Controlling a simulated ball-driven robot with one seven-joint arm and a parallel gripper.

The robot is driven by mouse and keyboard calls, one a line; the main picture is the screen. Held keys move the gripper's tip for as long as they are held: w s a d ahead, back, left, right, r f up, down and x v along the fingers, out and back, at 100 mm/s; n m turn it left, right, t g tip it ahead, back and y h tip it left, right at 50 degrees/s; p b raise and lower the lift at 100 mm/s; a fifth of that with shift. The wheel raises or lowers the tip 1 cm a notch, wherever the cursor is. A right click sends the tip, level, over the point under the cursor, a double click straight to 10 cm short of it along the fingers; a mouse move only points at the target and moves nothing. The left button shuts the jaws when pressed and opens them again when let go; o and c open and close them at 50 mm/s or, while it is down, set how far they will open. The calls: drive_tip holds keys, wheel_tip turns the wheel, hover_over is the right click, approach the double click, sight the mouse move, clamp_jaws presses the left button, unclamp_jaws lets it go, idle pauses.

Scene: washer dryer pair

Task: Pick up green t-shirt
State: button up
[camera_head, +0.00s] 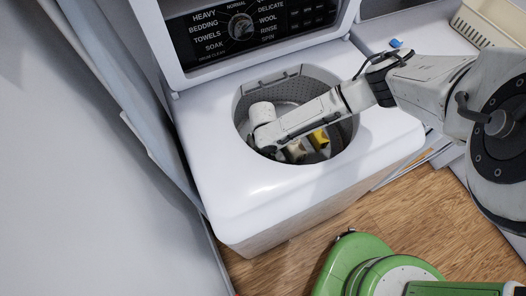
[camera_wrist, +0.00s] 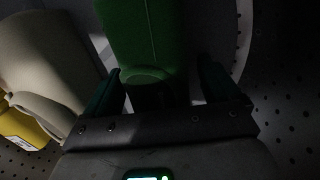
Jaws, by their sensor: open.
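The green t-shirt (camera_wrist: 145,35), a dark green shape with a thin seam line, lies ahead of my gripper (camera_wrist: 160,88) in the wrist view. My gripper is open, and the near end of the green shape lies between or just beyond its two fingers. I cannot tell whether they touch it. In the head view my arm reaches down into the open drum of the washer (camera_head: 255,195), and the fingers and the green t-shirt are hidden there.
A beige item (camera_wrist: 42,65) and a yellow item (camera_wrist: 22,128) lie left of my gripper; the yellow item also shows in the drum (camera_head: 319,139). The perforated drum wall (camera_wrist: 290,100) is close on the right. A pale basket (camera_head: 490,22) and a small blue object (camera_head: 396,43) are right.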

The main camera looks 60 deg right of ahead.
drive_tip(key=shift+c, duration=0.2)
drive_tip(key=c, duration=1.1)
drive_tip(key=shift+r, duration=0.15)
